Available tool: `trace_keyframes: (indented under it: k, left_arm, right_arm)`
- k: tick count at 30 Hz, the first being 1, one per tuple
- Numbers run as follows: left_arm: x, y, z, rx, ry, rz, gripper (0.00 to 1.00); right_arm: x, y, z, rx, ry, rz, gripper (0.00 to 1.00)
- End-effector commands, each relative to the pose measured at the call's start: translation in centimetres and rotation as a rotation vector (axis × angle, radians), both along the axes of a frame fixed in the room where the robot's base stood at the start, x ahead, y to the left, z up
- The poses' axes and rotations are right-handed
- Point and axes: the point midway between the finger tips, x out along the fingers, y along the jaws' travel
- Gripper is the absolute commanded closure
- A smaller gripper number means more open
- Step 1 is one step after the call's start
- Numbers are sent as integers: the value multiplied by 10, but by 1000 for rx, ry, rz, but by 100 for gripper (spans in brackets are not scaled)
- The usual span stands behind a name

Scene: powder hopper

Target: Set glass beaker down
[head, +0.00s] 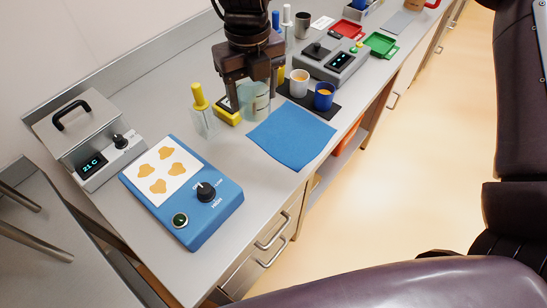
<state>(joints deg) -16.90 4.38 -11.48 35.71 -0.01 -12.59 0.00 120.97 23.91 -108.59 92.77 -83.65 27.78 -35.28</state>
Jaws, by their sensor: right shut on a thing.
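The clear glass beaker (258,106) is at the counter's middle, just behind the blue cloth (291,134). My right gripper (252,86) points down from above, with its fingers on either side of the beaker, shut on it. The beaker looks upright. Whether its base touches the counter I cannot tell. The fingers hide part of its upper wall.
A yellow-handled tool in a clear holder (203,112) and a yellow block (228,116) stand close left. White (299,84) and blue (323,97) cups stand right on a dark mat. A blue hotplate (178,190) is nearer, left. Bare counter (225,155) lies between.

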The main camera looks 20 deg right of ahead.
Motion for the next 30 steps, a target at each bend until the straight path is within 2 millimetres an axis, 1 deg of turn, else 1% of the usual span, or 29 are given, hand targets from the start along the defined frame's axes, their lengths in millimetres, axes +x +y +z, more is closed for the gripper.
trace_keyframes:
  k: [8, 12, 15, 19, 25, 30]
  left_arm:
    - [-10, 3, -1, 4, 13, -1, 64]
    - [-10, 3, -1, 4, 15, -1, 64]
    - [-10, 3, -1, 4, 15, -1, 64]
    - [-10, 3, -1, 5, 14, -1, 64]
    - [-7, 3, -1, 4, 10, -1, 64]
    - [-5, 3, -3, 4, 6, -1, 64]
  right_arm:
    - [-2, 0, -65, 2, 9, -1, 71]
    - [-2, 0, -100, 2, 9, -1, 71]
    - [-2, 0, -123, 3, 8, -3, 71]
    - [-1, 0, -145, 2, 5, -2, 71]
    - [-1, 0, -159, 1, 2, -2, 71]
    - [-1, 0, -183, 1, 4, -2, 71]
